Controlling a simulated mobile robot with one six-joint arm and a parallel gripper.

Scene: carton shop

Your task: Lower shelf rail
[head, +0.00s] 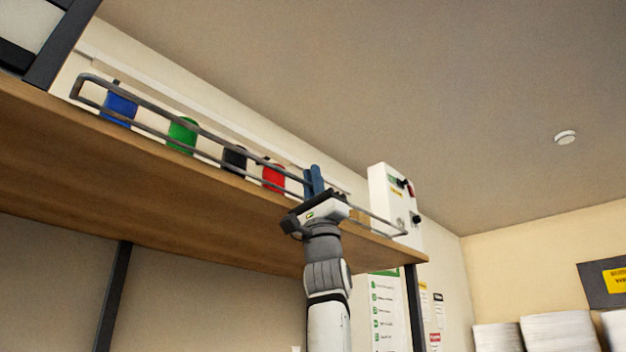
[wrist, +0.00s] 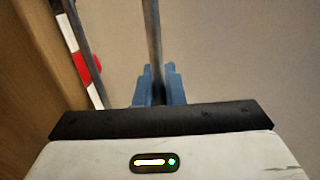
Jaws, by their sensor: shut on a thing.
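The shelf rail (head: 170,108) is a grey metal loop of two bars along the front edge of the wooden shelf (head: 150,165) in the head view. It stands raised in front of the items on the shelf. My gripper (head: 314,181) is at the rail's right part, with blue fingers around its upper bar. In the wrist view the bar (wrist: 153,45) runs down between the blue fingers of my gripper (wrist: 158,88), which are shut on it.
Behind the rail stand a blue (head: 119,108), a green (head: 183,134), a black (head: 235,158) and a red (head: 273,177) item. A white control box (head: 391,205) is at the shelf's right end. Dark posts (head: 113,295) support the shelf. Open room lies to the right.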

